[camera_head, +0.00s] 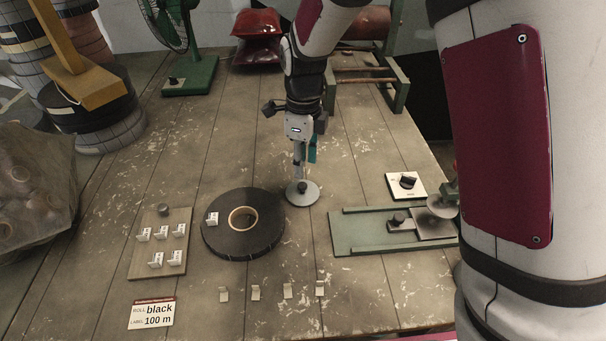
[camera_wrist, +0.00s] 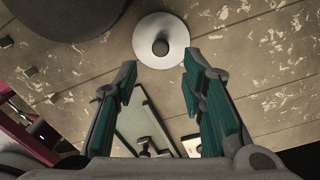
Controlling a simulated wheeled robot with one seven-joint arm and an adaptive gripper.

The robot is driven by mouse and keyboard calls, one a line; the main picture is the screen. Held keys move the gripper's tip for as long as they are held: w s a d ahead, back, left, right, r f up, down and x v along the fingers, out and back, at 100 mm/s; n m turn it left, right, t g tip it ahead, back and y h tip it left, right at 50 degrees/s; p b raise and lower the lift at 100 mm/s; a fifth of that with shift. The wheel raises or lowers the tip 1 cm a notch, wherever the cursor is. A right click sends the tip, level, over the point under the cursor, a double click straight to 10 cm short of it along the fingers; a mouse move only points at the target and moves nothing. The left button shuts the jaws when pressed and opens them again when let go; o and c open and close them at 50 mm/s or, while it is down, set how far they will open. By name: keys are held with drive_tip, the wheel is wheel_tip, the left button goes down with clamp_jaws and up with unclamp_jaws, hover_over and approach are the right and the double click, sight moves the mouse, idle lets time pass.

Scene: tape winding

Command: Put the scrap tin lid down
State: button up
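The scrap tin lid (camera_head: 302,193) is a round, pale grey disc with a dark knob in its middle. It lies flat on the wooden table just right of the black tape roll (camera_head: 228,241). My gripper (camera_head: 304,165) points down above the lid. In the wrist view the lid (camera_wrist: 148,52) shows whole, just beyond the fingertips. My gripper (camera_wrist: 158,64) has its two teal-padded fingers spread apart, with nothing held between them. The knob lies in line with the gap and looks clear of both fingers.
A board with white clips (camera_head: 137,262) stands left of the roll, and loose clips (camera_head: 256,293) lie in front. A green sliding fixture (camera_head: 350,238) and a dial box (camera_head: 393,181) are at right. A label card (camera_head: 152,314) lies front left. Bare table surrounds the lid's back side.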

drive_tip(key=shift+w+r, duration=0.1)
drive_tip(key=shift+r, duration=2)
drive_tip(key=shift+d+r, duration=0.1)
drive_tip(key=s+d+r+n+t, duration=0.1)
drive_tip(key=s+d+r+n, duration=0.95)
drive_tip(key=s+r, duration=0.3)
drive_tip(key=s+d+n+t, duration=0.1)
drive_tip(key=s+d+n, duration=0.1)
drive_tip(key=s+n, duration=0.4)
drive_tip(key=s+d+n+t, duration=0.1)
drive_tip(key=s+d+n, duration=0.2)
drive_tip(key=s+n, duration=0.3)
drive_tip(key=s, duration=0.4)
drive_tip(key=shift+s, duration=0.1)
